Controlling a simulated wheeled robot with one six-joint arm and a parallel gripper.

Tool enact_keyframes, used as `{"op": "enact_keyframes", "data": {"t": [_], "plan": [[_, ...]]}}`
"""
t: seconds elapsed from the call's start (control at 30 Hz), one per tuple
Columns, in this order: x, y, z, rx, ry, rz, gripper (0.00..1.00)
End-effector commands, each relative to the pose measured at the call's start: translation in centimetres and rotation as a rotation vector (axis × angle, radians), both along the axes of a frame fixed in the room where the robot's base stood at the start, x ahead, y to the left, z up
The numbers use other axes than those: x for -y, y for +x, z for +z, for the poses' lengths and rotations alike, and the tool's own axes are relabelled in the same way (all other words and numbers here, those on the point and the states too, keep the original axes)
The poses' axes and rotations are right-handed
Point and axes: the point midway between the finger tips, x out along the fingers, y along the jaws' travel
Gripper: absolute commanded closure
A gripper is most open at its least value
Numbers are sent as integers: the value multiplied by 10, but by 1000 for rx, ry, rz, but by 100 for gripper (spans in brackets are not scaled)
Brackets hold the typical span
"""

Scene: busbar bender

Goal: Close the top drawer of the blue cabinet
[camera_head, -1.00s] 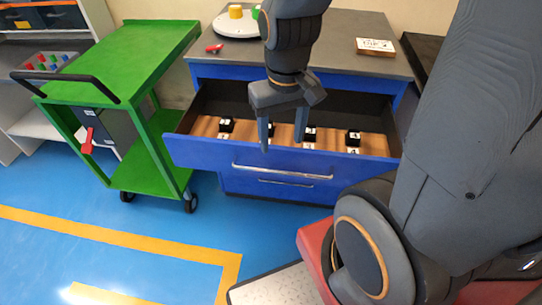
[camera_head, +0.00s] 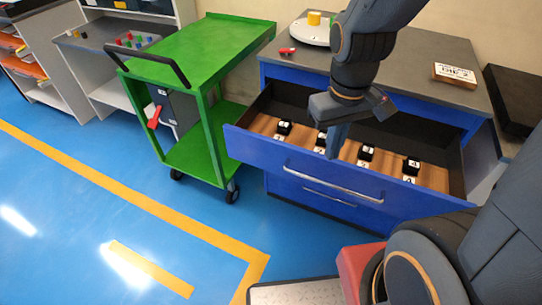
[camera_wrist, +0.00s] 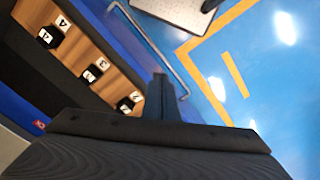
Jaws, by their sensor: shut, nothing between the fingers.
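The blue cabinet (camera_head: 290,75) stands at the centre right with a grey top. Its top drawer (camera_head: 262,153) is pulled out, with a silver bar handle (camera_head: 330,181) across its front. Inside, several black blocks with white number labels sit on a wooden insert (camera_head: 432,176). My gripper (camera_head: 334,155) points down over the drawer near its front panel, fingers together and empty. In the wrist view my shut fingers (camera_wrist: 159,80) show near the drawer front and handle (camera_wrist: 150,42). I cannot tell whether they touch the panel.
A green cart (camera_head: 210,40) stands left of the cabinet, close to the drawer's left corner. A red object (camera_head: 287,51), a white round base (camera_head: 304,33) and a sign block (camera_head: 454,74) rest on the cabinet top. Blue floor with yellow lines is free at left.

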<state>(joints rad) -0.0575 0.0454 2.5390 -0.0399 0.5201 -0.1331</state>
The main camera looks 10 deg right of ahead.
Motion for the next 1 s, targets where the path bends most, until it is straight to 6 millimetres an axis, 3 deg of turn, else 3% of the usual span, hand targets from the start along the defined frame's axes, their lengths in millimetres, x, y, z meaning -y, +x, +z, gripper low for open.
{"op": "enact_keyframes", "data": {"t": [0.27,0.4,0.6,0.8,1.0], "plan": [[-77,34,-8,-15,-130,1020,100],[-125,45,-13,-33,-207,1558,100],[-181,50,-19,-67,-305,2138,100],[-202,50,-22,-85,-348,2365,100],[-200,54,-42,-91,-349,2376,100]]}}
